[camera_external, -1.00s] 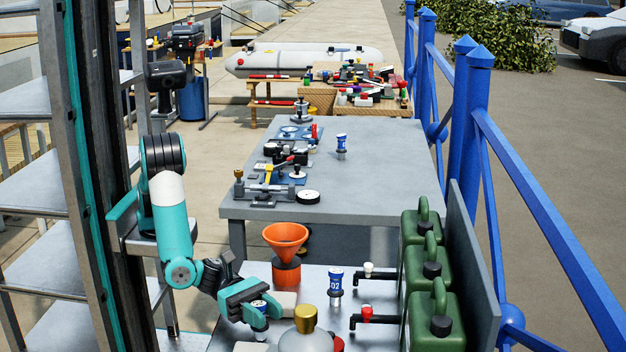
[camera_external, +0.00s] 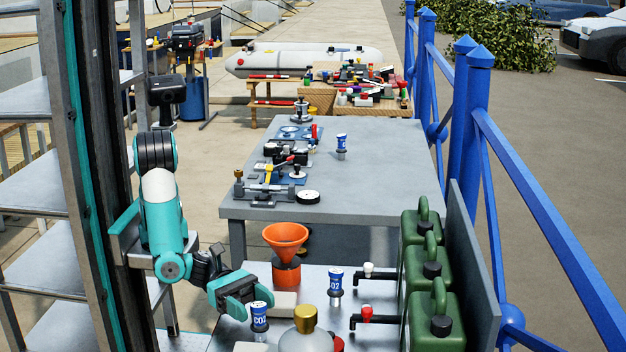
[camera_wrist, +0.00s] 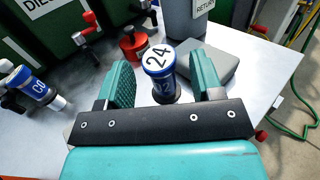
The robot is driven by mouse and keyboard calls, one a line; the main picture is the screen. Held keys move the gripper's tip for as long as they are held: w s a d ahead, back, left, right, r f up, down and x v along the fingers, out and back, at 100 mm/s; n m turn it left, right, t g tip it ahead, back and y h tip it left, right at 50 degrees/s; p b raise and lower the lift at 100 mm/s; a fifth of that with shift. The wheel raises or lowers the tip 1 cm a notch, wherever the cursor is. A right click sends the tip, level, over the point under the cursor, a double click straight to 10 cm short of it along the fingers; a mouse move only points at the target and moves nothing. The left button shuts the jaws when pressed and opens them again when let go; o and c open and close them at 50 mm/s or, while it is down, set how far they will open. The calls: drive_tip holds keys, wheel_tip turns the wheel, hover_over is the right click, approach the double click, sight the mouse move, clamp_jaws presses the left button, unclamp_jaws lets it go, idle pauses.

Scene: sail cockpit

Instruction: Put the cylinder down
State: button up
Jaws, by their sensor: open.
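A small blue-and-white CO2 cylinder (camera_external: 259,318) stands upright on the near light metal table (camera_external: 312,275). In the wrist view the cylinder (camera_wrist: 160,78) shows "24" on its white top. My gripper (camera_external: 246,294) is open and empty, just back and to the left of the cylinder in the external view. In the wrist view its teal fingers (camera_wrist: 163,87) lie on either side of the cylinder's image, with a clear gap to each. The cylinder's foot is partly hidden in the external view.
A second CO2 cylinder (camera_external: 336,281) stands to the right, near the taps (camera_external: 367,315) of the green jerrycans (camera_external: 436,318). An orange funnel (camera_external: 286,238) is behind. A gold-capped grey vessel (camera_external: 305,322) stands close right of the cylinder. A grey block (camera_external: 285,303) lies beside my gripper.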

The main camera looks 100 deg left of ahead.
drive_tip(key=b+v, duration=0.1)
drive_tip(key=v, duration=0.1)
drive_tip(key=b+v, duration=0.1)
drive_tip(key=b, duration=0.1)
drive_tip(key=f+b+v, duration=0.1)
drive_tip(key=v, duration=0.1)
drive_tip(key=shift+s+a, duration=0.2)
drive_tip(key=shift+s, duration=0.1)
drive_tip(key=shift+s+a+r+b, duration=0.2)
drive_tip(key=shift+r+b, duration=0.1)
drive_tip(key=shift+b, duration=0.35)
drive_tip(key=shift+r+b+v, duration=0.2)
drive_tip(key=shift+b+v, duration=0.8)
